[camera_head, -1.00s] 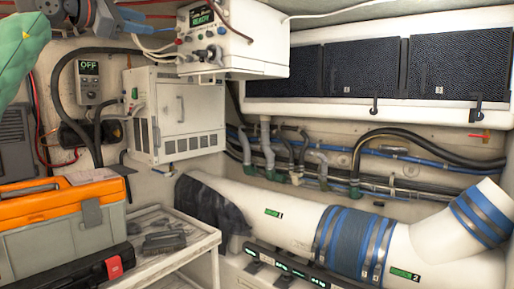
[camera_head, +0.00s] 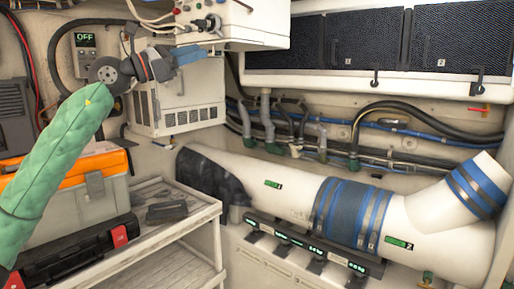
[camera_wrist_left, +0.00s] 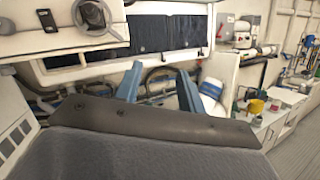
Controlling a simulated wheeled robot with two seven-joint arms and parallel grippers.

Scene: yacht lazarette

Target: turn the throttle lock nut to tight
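The white control box (camera_head: 240,25) hangs at the top of the head view, with small knobs (camera_head: 208,23) on its left face. I cannot tell which fitting is the throttle lock nut. My left gripper (camera_head: 198,54) is just below and in front of that face, its blue fingers pointing right. In the left wrist view the gripper (camera_wrist_left: 158,78) is open, with nothing between its fingers. My right gripper is not in view.
A vented white cabinet (camera_head: 178,100) is behind and below my left gripper. A large white pipe (camera_head: 300,195) with blue bands runs along the right. Open space lies before the pipe.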

